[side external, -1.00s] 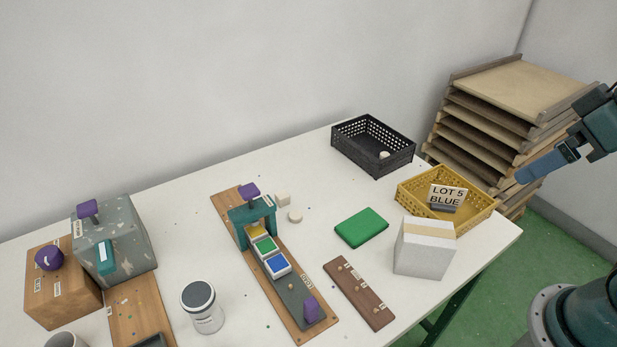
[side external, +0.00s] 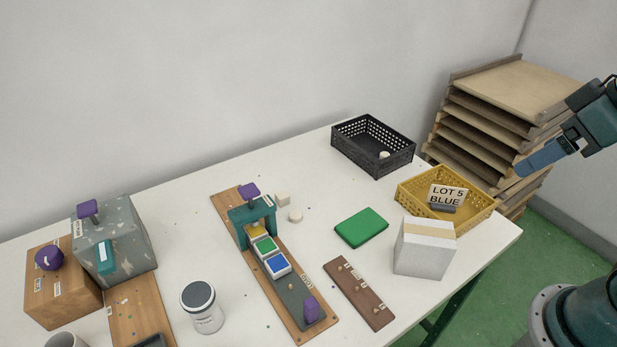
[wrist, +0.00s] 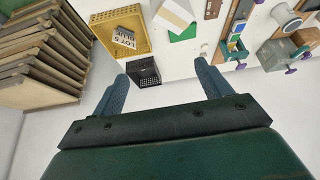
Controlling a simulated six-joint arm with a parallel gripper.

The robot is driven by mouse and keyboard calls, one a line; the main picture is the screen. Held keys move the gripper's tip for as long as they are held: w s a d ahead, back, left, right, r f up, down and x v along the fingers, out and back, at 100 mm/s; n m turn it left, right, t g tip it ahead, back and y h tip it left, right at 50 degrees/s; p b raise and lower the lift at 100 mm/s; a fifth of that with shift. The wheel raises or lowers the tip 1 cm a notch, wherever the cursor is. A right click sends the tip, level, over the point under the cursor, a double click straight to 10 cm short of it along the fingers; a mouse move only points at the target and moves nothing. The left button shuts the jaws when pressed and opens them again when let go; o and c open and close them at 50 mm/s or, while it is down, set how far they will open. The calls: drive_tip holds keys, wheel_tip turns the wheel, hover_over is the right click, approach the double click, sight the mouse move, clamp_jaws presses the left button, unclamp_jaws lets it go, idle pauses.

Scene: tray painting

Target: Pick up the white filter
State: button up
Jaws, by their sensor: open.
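Several small off-white pieces could be the white filter, and I cannot tell which one it is. One small rounded piece (side external: 384,155) lies inside the black basket (side external: 345,148). A small block (side external: 283,199) and a flat rounded piece (side external: 295,216) lie on the table beside the teal frame (side external: 243,228). My gripper (side external: 519,172) is off to the right, near the wooden rack and well apart from all of them. In the wrist view my gripper (wrist: 162,74) is open and empty, with the black basket (wrist: 146,79) seen between its fingers.
A yellow basket (side external: 410,193) with a "LOT 5 BLUE" sign (side external: 447,195) and a white box (side external: 423,252) stand at the table's right end. A green pad (side external: 361,228) lies near them. The stacked rack (side external: 510,90) stands beyond the table. Table around the black basket is clear.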

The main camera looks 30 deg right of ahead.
drive_tip(key=w+a+r+n+y, duration=0.2)
drive_tip(key=w+a+n, duration=0.2)
drive_tip(key=w+a, duration=0.55)
drive_tip(key=n+g+y, duration=0.2)
drive_tip(key=n+g, duration=0.2)
drive_tip(key=n, duration=0.4)
approach(202, 294)
drive_tip(key=shift+x, duration=4.35)
drive_tip(key=shift+x, duration=2.6)
drive_tip(key=shift+d, duration=0.15)
